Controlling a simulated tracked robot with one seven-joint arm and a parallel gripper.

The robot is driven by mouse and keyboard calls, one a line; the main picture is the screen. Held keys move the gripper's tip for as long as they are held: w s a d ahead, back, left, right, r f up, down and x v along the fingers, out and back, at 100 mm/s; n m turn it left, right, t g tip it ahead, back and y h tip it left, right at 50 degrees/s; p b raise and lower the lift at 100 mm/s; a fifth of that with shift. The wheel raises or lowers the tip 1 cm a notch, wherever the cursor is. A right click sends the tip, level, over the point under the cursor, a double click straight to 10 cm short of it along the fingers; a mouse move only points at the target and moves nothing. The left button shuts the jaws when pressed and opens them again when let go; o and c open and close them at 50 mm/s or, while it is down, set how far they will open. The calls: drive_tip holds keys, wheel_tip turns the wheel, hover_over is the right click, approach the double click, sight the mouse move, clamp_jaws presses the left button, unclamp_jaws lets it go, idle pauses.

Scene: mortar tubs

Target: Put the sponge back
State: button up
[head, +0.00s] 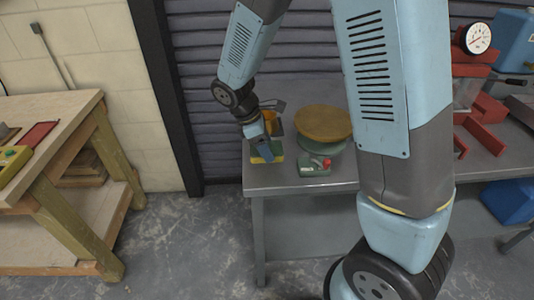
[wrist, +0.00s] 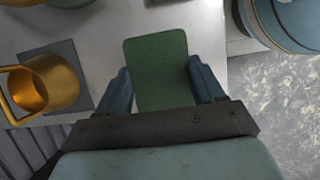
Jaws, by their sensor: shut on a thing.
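The sponge (head: 275,158) is yellow with a green face and shows under my gripper (head: 263,151) near the left end of the grey metal bench (head: 300,187) in the head view. In the wrist view the green face of the sponge (wrist: 156,62) sits between the two blue fingers of my gripper (wrist: 162,84), which is shut on it. The fingers hide part of the sponge in the head view. I cannot tell whether its underside touches the bench.
A gold mug (wrist: 52,86) stands on a dark square (wrist: 68,60) close to the sponge. A wooden table (head: 60,120) stands at far left.

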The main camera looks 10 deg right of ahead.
drive_tip(key=shift+w+f, duration=0.15)
drive_tip(key=shift+f, duration=1.5)
drive_tip(key=o, duration=0.9)
drive_tip(key=shift+f, duration=0.1)
drive_tip(key=shift+o, duration=0.2)
drive_tip(key=v, duration=1.2)
drive_tip(key=s+d+r+m+t+y, duration=0.25)
drive_tip(key=s+d+r+m, duration=0.25)
drive_tip(key=d+r+m, duration=0.5)
drive_tip(key=s+d+r+m+t+y, duration=0.2)
drive_tip(key=s+d+r+m, duration=0.5)
drive_tip(key=s+d, duration=0.4)
drive_tip(key=shift+s+d+r+m+t, duration=0.2)
drive_tip(key=shift+s+m+t, duration=0.1)
drive_tip(key=shift+s+t, duration=0.4)
